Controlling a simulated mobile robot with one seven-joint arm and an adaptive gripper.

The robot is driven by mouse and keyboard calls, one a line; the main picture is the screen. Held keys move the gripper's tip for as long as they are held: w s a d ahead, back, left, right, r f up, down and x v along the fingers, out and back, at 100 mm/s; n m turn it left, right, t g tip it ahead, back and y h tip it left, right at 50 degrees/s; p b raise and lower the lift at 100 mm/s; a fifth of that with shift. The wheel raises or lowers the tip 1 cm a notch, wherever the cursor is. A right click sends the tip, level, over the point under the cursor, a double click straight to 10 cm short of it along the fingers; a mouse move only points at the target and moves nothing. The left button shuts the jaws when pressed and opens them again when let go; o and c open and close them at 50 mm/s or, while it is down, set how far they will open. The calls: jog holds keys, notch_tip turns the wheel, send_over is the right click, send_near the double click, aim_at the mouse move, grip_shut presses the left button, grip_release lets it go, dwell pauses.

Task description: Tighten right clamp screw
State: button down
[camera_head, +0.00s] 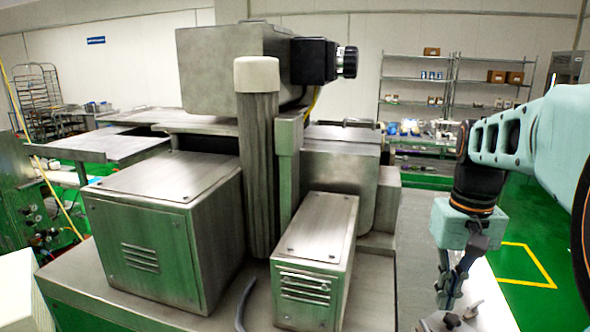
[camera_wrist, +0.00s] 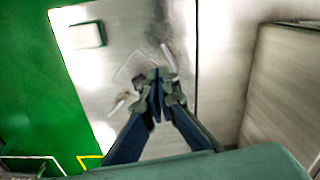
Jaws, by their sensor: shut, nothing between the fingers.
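In the head view my gripper (camera_head: 447,297) points down, shut and empty, at the lower right. A small grey metal clamp fixture (camera_head: 440,324) lies just below it, cut off by the bottom edge. One clamp screw (camera_head: 472,310) sticks up on its right, and another (camera_head: 452,320) sits nearer the fingertips. In the wrist view my gripper (camera_wrist: 157,88) has its fingertips together over the pale fixture. One bright bar-like screw handle (camera_wrist: 167,54) shows above the fingertips and another (camera_wrist: 118,106) to their left. I cannot tell whether the fingertips touch the fixture.
The steel encrusting machine (camera_head: 258,160) fills the middle, with a box housing (camera_head: 315,250) left of my arm. A white block (camera_wrist: 87,34) sits on the bench top in the wrist view. Shelves (camera_head: 455,80) stand far behind. Green floor (camera_head: 520,230) is open at right.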

jog(key=f+n+b, duration=0.1)
jog(key=f+n, duration=0.1)
jog(key=n, duration=0.1)
jog(key=s+d+f+n+b, duration=0.1)
jog(key=f+n+b, duration=0.1)
jog(key=n, duration=0.1)
jog(key=d+f+n+b, duration=0.1)
jog(key=f+n+b, duration=0.1)
jog(key=n, duration=0.2)
jog(key=shift+s+f, duration=0.15)
jog(key=shift+f, duration=0.25)
dwell(0.4)
jog(key=shift+w+a, duration=0.2)
jog(key=shift+a, duration=0.35)
dwell(0.7)
jog(key=shift+s+a+r+p, duration=0.1)
jog(key=shift+s+a+p, duration=0.1)
jog(key=shift+p, duration=0.1)
dwell(0.3)
